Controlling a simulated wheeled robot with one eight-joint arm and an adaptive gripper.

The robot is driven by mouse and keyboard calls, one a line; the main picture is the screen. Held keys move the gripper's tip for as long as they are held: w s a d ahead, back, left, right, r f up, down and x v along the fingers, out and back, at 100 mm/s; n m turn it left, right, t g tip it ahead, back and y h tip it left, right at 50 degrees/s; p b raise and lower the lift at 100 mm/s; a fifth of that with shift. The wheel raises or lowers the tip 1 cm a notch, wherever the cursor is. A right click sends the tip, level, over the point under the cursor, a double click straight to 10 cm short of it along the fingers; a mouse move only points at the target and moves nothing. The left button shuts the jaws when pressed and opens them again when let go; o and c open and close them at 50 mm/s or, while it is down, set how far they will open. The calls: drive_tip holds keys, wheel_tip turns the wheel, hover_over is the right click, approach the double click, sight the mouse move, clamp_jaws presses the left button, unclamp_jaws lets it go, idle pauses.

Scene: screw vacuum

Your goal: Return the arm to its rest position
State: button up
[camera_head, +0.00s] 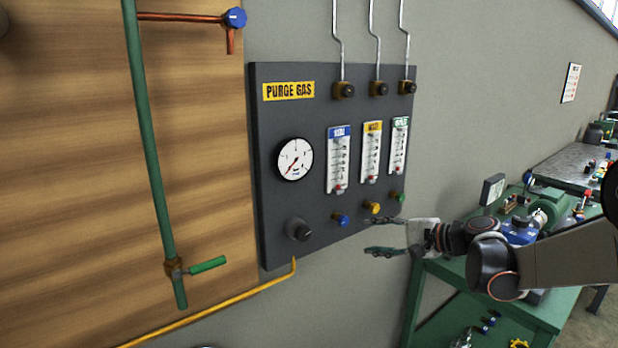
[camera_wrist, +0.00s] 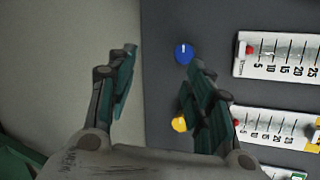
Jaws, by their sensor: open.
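My gripper (camera_head: 384,236) is at the end of my arm, which reaches in from the right in the head view. Its fingers point left, in front of the lower right part of the dark purge gas panel (camera_head: 270,190). In the wrist view my gripper (camera_wrist: 160,68) is open, with its two green-padded fingers apart and nothing between them. The blue knob (camera_wrist: 184,53) shows just past the right fingertip. The yellow knob (camera_wrist: 179,124) is partly hidden by that finger; in the head view it sits just above the gripper.
The panel carries a round gauge (camera_head: 295,159), a black knob (camera_head: 298,229), three flow meters and a green knob (camera_head: 397,197). A green workbench (camera_head: 455,278) with a grinder-like machine (camera_head: 545,215) stands below and beside my arm. A green pipe (camera_head: 150,140) runs down the wooden board.

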drive_tip(key=s+a+n+g+h, duration=0.25)
drive_tip(key=s+n+h, duration=0.4)
drive_tip(key=s, duration=1.05)
drive_tip(key=s+d+f+n+h, duration=0.2)
drive_tip(key=s, duration=0.6)
drive_tip(key=s+d+f+n+h, duration=0.2)
drive_tip(key=s+d+n, duration=0.1)
drive_tip(key=s, duration=0.5)
drive_tip(key=shift+d+t, duration=0.25)
drive_tip(key=shift+t, duration=0.1)
drive_tip(key=shift+h, duration=0.25)
